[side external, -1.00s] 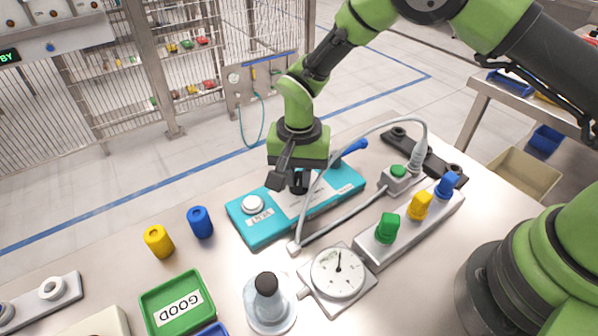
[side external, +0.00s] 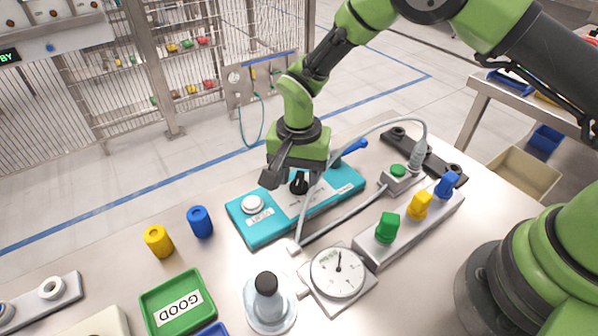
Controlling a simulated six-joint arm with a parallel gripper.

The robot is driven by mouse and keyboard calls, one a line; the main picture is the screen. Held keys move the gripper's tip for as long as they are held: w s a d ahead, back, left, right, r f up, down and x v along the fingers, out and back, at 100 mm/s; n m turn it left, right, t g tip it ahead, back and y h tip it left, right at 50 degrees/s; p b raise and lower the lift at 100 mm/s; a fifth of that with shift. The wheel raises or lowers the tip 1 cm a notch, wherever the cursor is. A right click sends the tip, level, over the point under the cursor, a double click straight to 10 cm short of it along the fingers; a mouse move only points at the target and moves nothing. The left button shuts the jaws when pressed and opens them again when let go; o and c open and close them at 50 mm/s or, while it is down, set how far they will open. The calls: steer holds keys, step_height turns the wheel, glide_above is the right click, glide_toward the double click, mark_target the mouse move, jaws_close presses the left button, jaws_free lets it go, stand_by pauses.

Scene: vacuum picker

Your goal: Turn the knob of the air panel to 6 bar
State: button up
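The teal air panel (side external: 270,229) lies on the bench in the middle, with a white round button (side external: 252,203) at its left end and a blue lever (side external: 352,148) at its far right end. A black knob (side external: 298,184) stands on the panel; its pointer and scale are too small to read. My gripper (side external: 292,178) is just above and around the knob, pointing down, its fingers spread apart and seemingly not touching it. The white round gauge (side external: 336,283) lies in front of the panel, its needle pointing nearly straight up; its numbers are not legible.
A grey hose (side external: 345,228) arches close to my gripper's right side. A strip with green, yellow and blue knobs (side external: 420,206) lies right of the gauge. A suction cup with a black top (side external: 266,285), a green tray (side external: 158,292) and two cylinders (side external: 200,222) stand at front left.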

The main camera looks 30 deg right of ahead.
step_height(320, 180, up, 10)
stand_by(0.6)
step_height(320, 180, up, 9)
steer(key=n+t+y, duration=0.1)
steer(key=t, duration=0.1)
glide_above(299, 177)
steer(key=s+d, duration=0.3)
steer(key=s+d+r+n+t, duration=0.1)
steer(key=s+d+r, duration=0.3)
steer(key=s+r, duration=0.25)
steer(key=s+d+r+n+t, duration=0.1)
steer(key=s+d+t, duration=0.1)
steer(key=s, duration=0.4)
steer(key=s+d+r+n+t+y, duration=0.1)
steer(key=s+n+t, duration=0.1)
steer(key=s, duration=0.4)
steer(key=shift+d+r, duration=0.15)
steer(key=shift+d, duration=0.2)
